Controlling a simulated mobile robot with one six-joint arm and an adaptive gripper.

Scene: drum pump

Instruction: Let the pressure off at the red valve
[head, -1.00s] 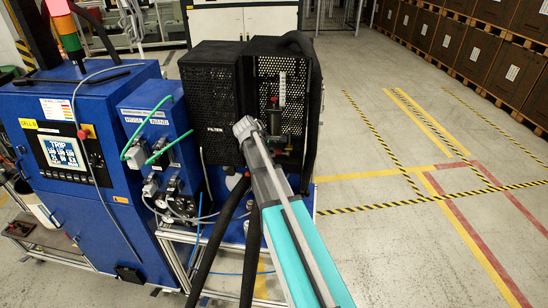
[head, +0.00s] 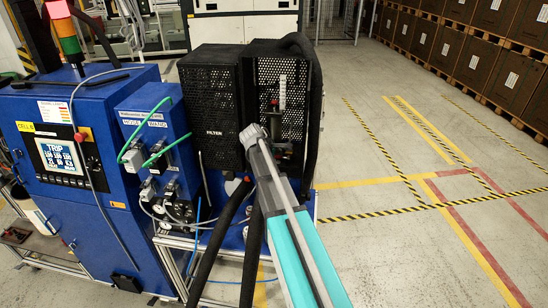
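The pump unit's black perforated housing (head: 208,88) stands on the frame, with an open bay at its right side. Inside the bay a clear sight tube (head: 282,92) stands upright, with a small red part (head: 274,103) beside it. I cannot tell whether this red part is the valve. My arm reaches up from the bottom of the head view, and its grey end (head: 252,134) is in front of the lower bay. My gripper's fingers are hidden behind it, so their opening and any contact cannot be seen.
A blue control cabinet (head: 85,190) with a screen reading TRIP (head: 60,155) and a lit signal tower (head: 66,38) stands at left. Black hoses (head: 215,245) run down in front of the frame. The floor (head: 400,250) at right is clear, with boxes (head: 470,50) beyond.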

